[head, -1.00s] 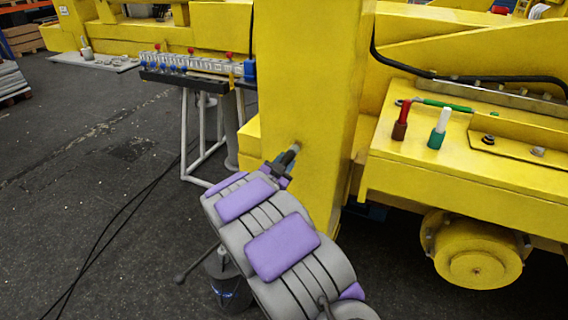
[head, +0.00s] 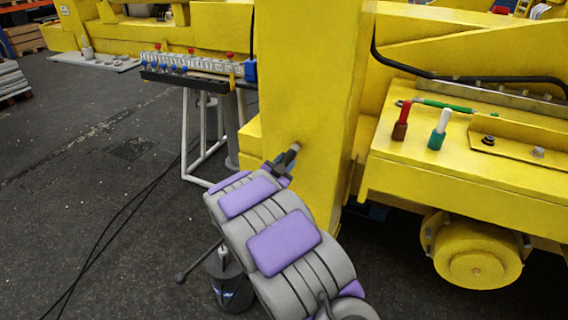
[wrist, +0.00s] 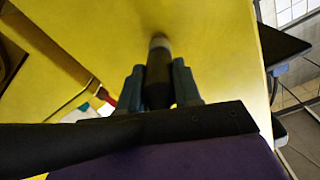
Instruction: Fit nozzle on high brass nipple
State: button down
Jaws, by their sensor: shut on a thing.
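My gripper (head: 278,170) is close to the front face of the yellow upright column (head: 310,70). It also shows in the wrist view (wrist: 158,78), its two blue-grey fingers shut on a dark nozzle (wrist: 157,92). In the head view the nozzle (head: 288,158) points up and right at the column. A pale grey round piece (wrist: 159,42) lies at the nozzle's far end, against the yellow surface; it looks in line with the nozzle. I cannot tell whether it is the nipple or the nozzle's tip, nor whether the nozzle is seated. No brass colour shows.
A yellow ledge (head: 470,180) with red-brown and white-green handles stands on the right, a round yellow hub (head: 477,255) below it. A stand with a valve row (head: 195,67) is behind left. A dark bucket (head: 229,280) stands beside my arm. Cables cross the floor.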

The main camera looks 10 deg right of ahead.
jog(key=shift+w+d, duration=0.25)
jog(key=shift+w, duration=0.15)
jog(key=c, duration=0.7)
grip_release()
jog(key=p+v, duration=0.2)
jog(key=v, duration=1.5)
jog(key=shift+a, duration=0.15)
jog(key=shift+f, duration=0.1)
